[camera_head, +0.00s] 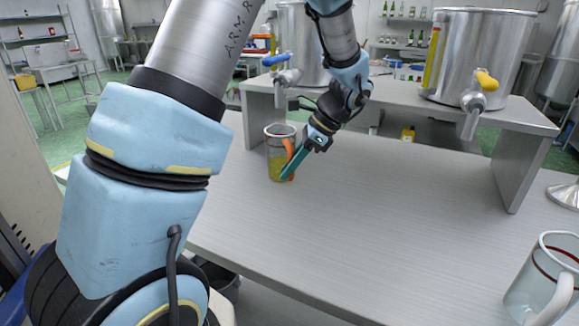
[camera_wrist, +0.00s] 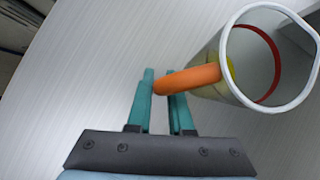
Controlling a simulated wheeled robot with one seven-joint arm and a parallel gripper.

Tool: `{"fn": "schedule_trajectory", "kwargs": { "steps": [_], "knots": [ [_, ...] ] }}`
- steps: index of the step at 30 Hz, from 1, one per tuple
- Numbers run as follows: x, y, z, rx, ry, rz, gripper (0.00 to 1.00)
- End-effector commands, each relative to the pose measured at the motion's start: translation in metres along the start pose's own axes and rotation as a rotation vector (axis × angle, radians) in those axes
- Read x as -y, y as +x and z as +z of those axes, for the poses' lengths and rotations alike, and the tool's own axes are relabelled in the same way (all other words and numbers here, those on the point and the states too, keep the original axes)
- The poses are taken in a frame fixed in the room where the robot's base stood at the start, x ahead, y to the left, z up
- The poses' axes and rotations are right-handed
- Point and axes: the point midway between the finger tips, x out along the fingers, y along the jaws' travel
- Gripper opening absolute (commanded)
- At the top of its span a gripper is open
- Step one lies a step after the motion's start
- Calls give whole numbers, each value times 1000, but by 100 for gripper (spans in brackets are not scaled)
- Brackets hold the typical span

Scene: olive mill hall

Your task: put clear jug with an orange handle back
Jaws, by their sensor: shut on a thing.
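The clear jug with an orange handle (camera_head: 276,158) stands at the far left of the grey table (camera_head: 380,210), near the left end of the raised shelf. It looks upright and has yellow liquid low inside. My gripper (camera_head: 289,172) reaches it from the right and is shut on its orange handle. In the wrist view the jug (camera_wrist: 272,60) is at the upper right, with a white rim and a red line inside. Its orange handle (camera_wrist: 188,79) lies between the teal fingers of my gripper (camera_wrist: 162,85). I cannot tell whether the jug's base touches the table.
A second clear jug (camera_head: 541,280) with a white handle stands at the table's front right. Behind, a raised shelf (camera_head: 430,97) bears two steel tanks with taps, one blue-handled (camera_head: 280,62) and one yellow-handled (camera_head: 484,85). A metal funnel-like foot (camera_head: 565,195) is at the right edge. The middle of the table is clear.

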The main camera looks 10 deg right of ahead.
Motion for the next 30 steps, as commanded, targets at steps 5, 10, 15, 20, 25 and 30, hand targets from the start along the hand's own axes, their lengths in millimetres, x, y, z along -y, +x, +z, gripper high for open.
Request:
{"fn": "schedule_trajectory", "kwargs": {
  "steps": [5,10,15,20,25,30],
  "knots": [
    [0,2,-1,0,0,0,30],
    [0,2,-1,0,0,0,49],
    [0,1,-1,0,0,0,49],
    [0,-3,0,-1,0,-2,49],
    [1,-27,-1,-3,0,-5,49],
    [1,-64,-1,-3,-1,-6,49]
  ]
}}
